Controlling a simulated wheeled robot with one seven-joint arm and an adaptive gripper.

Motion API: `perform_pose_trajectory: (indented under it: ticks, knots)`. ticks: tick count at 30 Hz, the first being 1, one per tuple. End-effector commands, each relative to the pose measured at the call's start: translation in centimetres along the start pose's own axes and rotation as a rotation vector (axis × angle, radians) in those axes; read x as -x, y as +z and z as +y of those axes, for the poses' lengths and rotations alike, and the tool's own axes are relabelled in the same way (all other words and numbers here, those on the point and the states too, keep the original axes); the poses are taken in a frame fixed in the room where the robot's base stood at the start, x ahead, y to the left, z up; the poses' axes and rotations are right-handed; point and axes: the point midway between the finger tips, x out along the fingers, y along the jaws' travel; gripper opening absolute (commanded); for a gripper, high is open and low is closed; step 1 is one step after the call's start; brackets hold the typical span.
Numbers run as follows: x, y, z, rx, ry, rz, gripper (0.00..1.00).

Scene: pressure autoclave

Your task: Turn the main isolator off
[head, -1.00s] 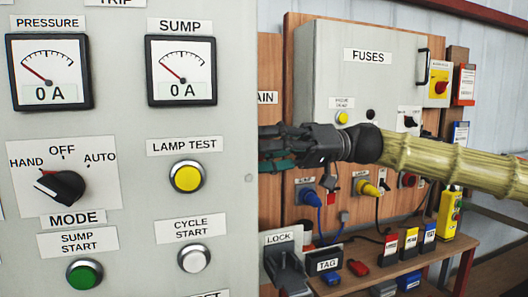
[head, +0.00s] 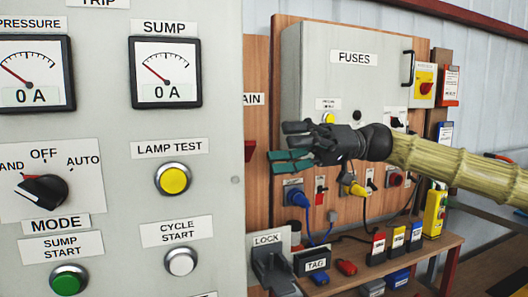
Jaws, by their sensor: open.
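A label ending in "AIN" (head: 252,99) shows on the wooden board at the edge of the grey control panel (head: 222,120), which hides its first part. Below it a small red part (head: 249,150) peeks out beside the panel edge; most of it is hidden, so I cannot tell whether it is the main isolator or how it is set. A red rotary switch on a yellow plate (head: 425,85) is at the upper right; its label is too small to read. My gripper (head: 280,145) is open and empty, pointing left, just right of the panel edge and the red part.
The panel carries gauges, a mode knob (head: 42,190) and buttons. Behind my arm are the FUSES box (head: 350,85), a blue plug (head: 297,196) and a yellow plug (head: 354,187).

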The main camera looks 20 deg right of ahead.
Motion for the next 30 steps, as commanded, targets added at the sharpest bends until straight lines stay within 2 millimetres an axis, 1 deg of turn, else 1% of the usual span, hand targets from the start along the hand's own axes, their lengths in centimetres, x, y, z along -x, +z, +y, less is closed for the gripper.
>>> perform_pose_trajectory:
  ticks: [1, 6, 12, 30]
  knots:
    - [1.0, -0.1, 0.0, 0.001, 0.0, 0.003, 0.73]
    - [3.4, -0.1, -0.1, 0.001, 0.0, 0.002, 0.73]
    - [4.7, 0.0, 0.0, 0.001, 0.0, 0.0, 0.73]
    - [4.9, 0.0, 0.2, -0.004, 0.003, 0.0, 0.73]
